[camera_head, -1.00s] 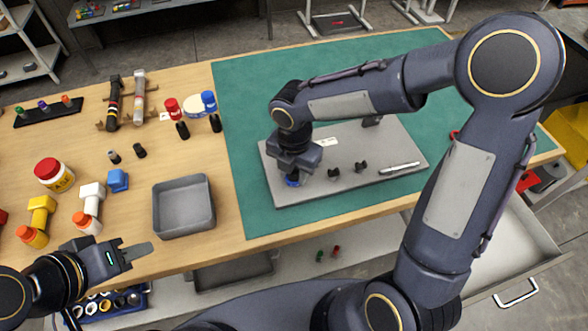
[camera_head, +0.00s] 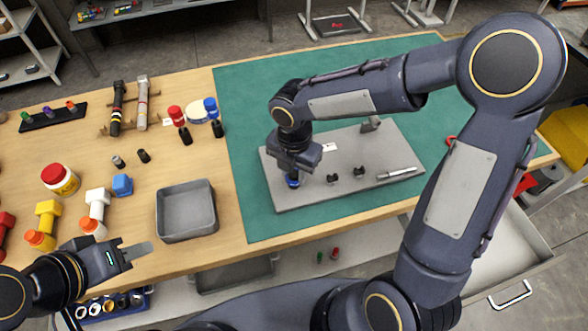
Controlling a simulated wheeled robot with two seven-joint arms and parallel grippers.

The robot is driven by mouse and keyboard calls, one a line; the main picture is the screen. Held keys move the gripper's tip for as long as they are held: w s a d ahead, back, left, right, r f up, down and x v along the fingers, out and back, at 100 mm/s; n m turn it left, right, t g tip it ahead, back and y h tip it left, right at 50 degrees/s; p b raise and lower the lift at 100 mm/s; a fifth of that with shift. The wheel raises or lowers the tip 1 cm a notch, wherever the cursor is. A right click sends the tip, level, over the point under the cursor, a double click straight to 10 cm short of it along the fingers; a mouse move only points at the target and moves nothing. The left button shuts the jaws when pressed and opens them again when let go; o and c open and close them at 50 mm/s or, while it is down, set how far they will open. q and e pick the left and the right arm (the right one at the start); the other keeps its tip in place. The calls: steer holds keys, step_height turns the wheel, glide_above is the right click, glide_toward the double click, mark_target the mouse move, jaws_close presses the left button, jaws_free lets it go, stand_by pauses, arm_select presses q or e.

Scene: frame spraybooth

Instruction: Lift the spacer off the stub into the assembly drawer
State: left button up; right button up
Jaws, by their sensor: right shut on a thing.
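My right gripper (camera_head: 293,174) points down over the left part of a grey plate and is shut on a small blue ring-like piece, the spacer (camera_head: 292,183). The gripper covers most of the spacer, and the stub under it is hidden. I cannot tell whether the spacer touches the stub or plate. An open drawer (camera_head: 535,246) with a light handle extends below the table at the right, partly behind my arm. My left gripper (camera_head: 128,253) is at the front left table edge, apart from everything; its finger opening is unclear.
The grey plate (camera_head: 285,200) on the green mat (camera_head: 245,110) also carries dark stubs (camera_head: 346,175), a silver rod (camera_head: 397,173) and a dark upright block (camera_head: 371,124). A grey tray (camera_head: 187,236), bottles and connectors occupy the wooden table at left.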

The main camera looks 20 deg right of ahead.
steer(key=shift+r+p, duration=1.65)
steer(key=shift+r, duration=0.35)
steer(key=shift+f, duration=0.1)
